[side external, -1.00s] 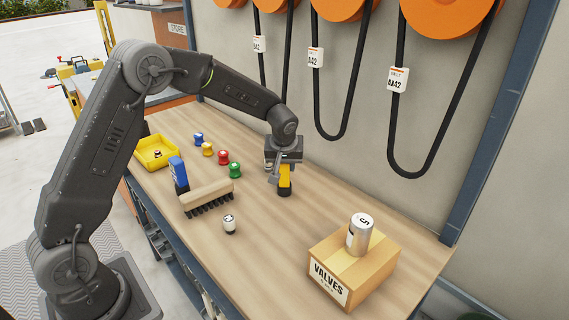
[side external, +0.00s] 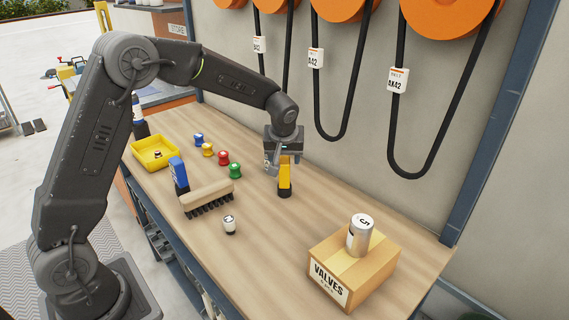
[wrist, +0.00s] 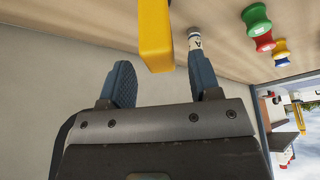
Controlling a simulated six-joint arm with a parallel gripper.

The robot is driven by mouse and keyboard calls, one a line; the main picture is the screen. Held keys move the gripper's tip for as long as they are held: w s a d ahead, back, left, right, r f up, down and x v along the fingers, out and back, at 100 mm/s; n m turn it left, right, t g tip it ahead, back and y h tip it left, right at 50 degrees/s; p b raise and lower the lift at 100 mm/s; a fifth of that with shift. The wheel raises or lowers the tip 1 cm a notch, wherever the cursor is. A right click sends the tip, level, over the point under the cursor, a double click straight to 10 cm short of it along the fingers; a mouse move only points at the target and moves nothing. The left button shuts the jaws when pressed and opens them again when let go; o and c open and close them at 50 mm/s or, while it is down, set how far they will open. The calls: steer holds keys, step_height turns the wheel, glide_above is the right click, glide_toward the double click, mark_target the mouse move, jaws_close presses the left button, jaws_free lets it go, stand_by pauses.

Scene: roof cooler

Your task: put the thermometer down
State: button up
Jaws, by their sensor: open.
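The yellow thermometer (side external: 285,178), with a dark lower end, stands upright on the wooden bench (side external: 310,215). In the wrist view its yellow body (wrist: 155,35) shows ahead of the gap between my fingers. My gripper (side external: 278,168) is just above and around the top of the thermometer in the side view. In the wrist view my gripper (wrist: 162,80) has its two fingers spread wide, with nothing held between them. The top of the thermometer is partly hidden by my gripper in the side view.
Green (side external: 235,171), red (side external: 223,157), yellow and blue spools stand left of my gripper. A brush (side external: 207,195), a small white-topped item (side external: 229,224) and a yellow tray (side external: 155,152) are further left. A VALVES box (side external: 350,275) carries a can (side external: 360,235). Belts hang behind.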

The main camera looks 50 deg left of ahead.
steer(key=v, duration=0.9)
steer(key=s+d+r+m+t+h, duration=0.1)
steer(key=s+d+r+m, duration=0.15)
steer(key=s, duration=0.45)
steer(key=s+d+r+m, duration=0.1)
steer(key=s+r+m, duration=0.1)
steer(key=s+r, duration=0.35)
steer(key=s+d+f+m+h, duration=0.1)
steer(key=s+f+m, duration=0.1)
steer(key=s, duration=0.6)
steer(key=s+d+f+m+t+h, duration=0.1)
steer(key=s+d+m, duration=0.1)
steer(key=s, duration=0.6)
steer(key=shift+d+f, duration=0.25)
steer(key=shift+f, duration=0.15)
